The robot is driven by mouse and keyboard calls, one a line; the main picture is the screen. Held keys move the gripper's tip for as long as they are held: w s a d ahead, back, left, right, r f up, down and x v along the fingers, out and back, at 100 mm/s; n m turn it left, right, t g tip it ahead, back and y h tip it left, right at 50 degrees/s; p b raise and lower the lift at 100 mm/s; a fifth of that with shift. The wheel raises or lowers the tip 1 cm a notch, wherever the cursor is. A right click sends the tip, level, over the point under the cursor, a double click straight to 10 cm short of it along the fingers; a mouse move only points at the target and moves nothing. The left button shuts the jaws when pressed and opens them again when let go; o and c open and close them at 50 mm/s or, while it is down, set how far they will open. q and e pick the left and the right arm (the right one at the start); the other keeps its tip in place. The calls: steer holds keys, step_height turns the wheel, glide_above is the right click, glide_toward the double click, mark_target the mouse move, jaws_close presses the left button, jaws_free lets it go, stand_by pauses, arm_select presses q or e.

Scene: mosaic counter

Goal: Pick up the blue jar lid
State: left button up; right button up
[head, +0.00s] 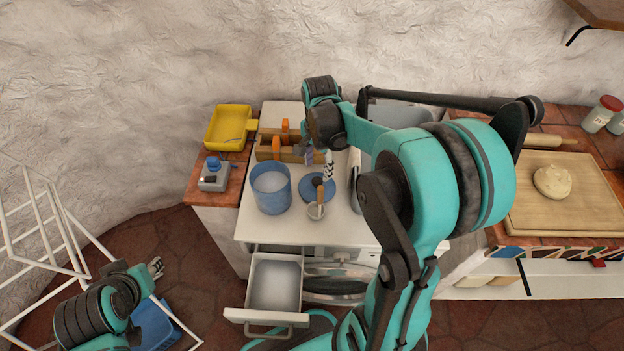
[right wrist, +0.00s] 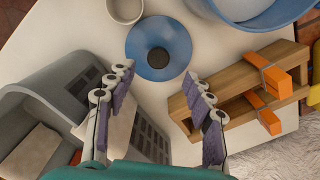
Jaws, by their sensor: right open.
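The blue jar lid (head: 312,187) is a round blue disc lying on the white counter, right of the blue jar (head: 271,189). In the right wrist view the lid (right wrist: 158,48) has a darker raised centre and lies just beyond the fingertips, centred between them. My right gripper (head: 319,160) is open and empty, fingers pointing down over the lid's far side; its fingers also show in the right wrist view (right wrist: 157,78). A gap to the lid seems to remain, its size unclear. My left gripper (head: 156,267) is low at the left, away from the counter, too small to read.
A small pale cup (head: 316,212) with a wooden handle stands close to the lid's near side. A wooden holder with orange clamps (right wrist: 235,92) is beside the right gripper. A grey object (right wrist: 45,110) stands on its other side. A drawer (head: 275,285) is open below the counter.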

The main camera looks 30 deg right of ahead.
mark_target(317, 180)
steer(key=shift+s+f+b, duration=0.25)
steer(key=shift+f+b, duration=0.1)
steer(key=shift+f, duration=0.65)
step_height(317, 180, down, 5)
steer(key=shift+a+r+b, duration=0.1)
steer(key=shift+a+b, duration=0.05)
steer(key=shift+b, duration=1.1)
jaws_close()
